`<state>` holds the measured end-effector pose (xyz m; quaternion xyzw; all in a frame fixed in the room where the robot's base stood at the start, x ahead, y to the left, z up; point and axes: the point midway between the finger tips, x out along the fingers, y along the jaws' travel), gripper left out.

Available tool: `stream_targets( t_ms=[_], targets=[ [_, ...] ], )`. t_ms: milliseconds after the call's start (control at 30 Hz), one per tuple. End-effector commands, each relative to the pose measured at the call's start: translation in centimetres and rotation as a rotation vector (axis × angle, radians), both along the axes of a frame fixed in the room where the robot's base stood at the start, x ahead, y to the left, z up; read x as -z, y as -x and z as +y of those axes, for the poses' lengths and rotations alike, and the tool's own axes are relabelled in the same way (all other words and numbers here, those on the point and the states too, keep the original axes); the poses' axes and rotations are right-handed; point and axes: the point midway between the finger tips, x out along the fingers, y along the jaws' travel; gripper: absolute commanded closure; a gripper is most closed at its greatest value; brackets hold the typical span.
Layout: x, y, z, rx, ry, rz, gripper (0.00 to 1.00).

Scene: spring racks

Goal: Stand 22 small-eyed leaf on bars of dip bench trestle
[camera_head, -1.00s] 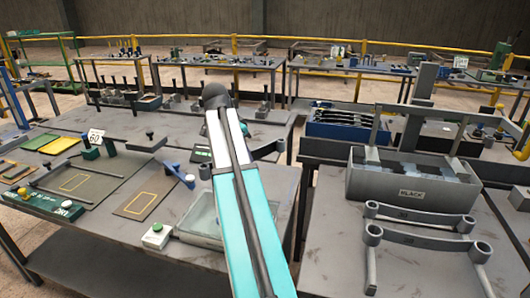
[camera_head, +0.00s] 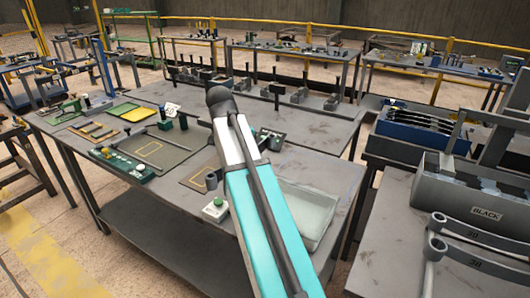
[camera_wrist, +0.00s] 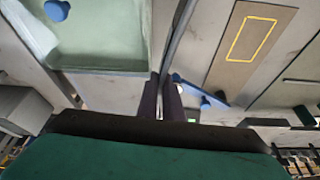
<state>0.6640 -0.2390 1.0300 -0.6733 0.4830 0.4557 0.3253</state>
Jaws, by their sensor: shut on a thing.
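My gripper (camera_wrist: 161,88) is shut, with its two dark fingers close together in the wrist view. A thin dark strip, seemingly the leaf (camera_wrist: 181,28) seen edge-on, runs up from between the fingertips; its number and eyes cannot be read. On the right bench, two grey leaves with rolled eyes, a rear leaf (camera_head: 482,228) and a front leaf (camera_head: 478,262), stand in front of the BLACK tank (camera_head: 487,213). The trestle bars cannot be clearly told apart there.
A shallow clear tray (camera_head: 318,212) and a green button box (camera_head: 215,209) are on the near bench. A blue crate (camera_head: 380,128) of black leaves stands behind. A gap separates the two benches.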

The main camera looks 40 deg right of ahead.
Motion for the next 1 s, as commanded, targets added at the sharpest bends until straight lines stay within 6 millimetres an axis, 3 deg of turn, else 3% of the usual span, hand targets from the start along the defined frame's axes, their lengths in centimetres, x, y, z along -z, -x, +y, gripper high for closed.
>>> stream_targets(
  t_ms=[700,1000],
  targets=[
    [2.2,-3.1,17.5,-0.635,-0.001,-0.002,1.00],
    [2.7,-3.4,22.0,-0.925,0.002,-0.005,1.00]
  ],
)
